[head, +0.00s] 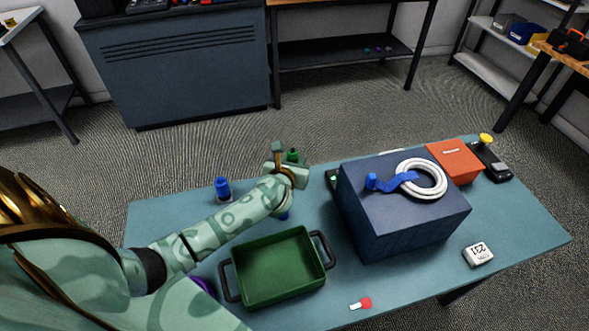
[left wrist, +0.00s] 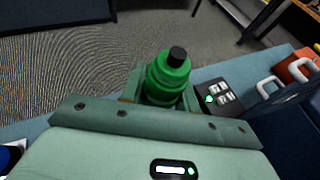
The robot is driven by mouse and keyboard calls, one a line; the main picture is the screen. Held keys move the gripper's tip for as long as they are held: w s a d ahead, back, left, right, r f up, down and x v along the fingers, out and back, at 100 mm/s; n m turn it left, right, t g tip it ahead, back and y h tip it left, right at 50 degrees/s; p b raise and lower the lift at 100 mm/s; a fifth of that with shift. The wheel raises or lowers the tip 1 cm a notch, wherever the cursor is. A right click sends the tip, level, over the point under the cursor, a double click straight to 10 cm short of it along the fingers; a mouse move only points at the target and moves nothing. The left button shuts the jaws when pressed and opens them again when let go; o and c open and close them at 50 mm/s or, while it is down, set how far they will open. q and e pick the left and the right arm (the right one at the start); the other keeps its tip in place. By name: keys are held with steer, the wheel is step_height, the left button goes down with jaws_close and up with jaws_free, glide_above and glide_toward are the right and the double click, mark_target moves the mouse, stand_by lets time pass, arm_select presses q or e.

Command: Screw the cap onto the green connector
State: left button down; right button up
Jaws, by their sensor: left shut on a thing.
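The green connector (left wrist: 167,80) is a ridged green cylinder with a narrower neck and a black top. It stands upright between the fingers of my left gripper (left wrist: 160,88) in the left wrist view. In the head view the left gripper (head: 284,168) is shut on it above the far side of the table, and only a small green part (head: 293,156) shows. Its lower end is hidden by the gripper. I cannot tell whether the cap is a separate part of this green piece. My right gripper is not in view.
A green tray (head: 250,299) stands near the front, left of a big dark blue box (head: 398,236) with a coiled white cable (head: 428,177). A blue connector (head: 222,188) stands at the back left. A black device (left wrist: 221,96) is right of the gripper. A red-tipped piece (head: 362,303) lies in front.

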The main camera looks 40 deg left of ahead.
arm_select(q)
steer(key=f, duration=0.1)
steer(key=f+b, duration=0.1)
steer(key=f, duration=0.1)
steer(key=f+b, duration=0.1)
steer(key=shift+w+a+f, duration=0.15)
steer(key=shift+w, duration=0.2)
steer(key=shift+r, duration=0.2)
steer(key=shift+f, duration=0.15)
steer(key=c, duration=1)
jaws_free()
steer(key=shift+c, duration=0.2)
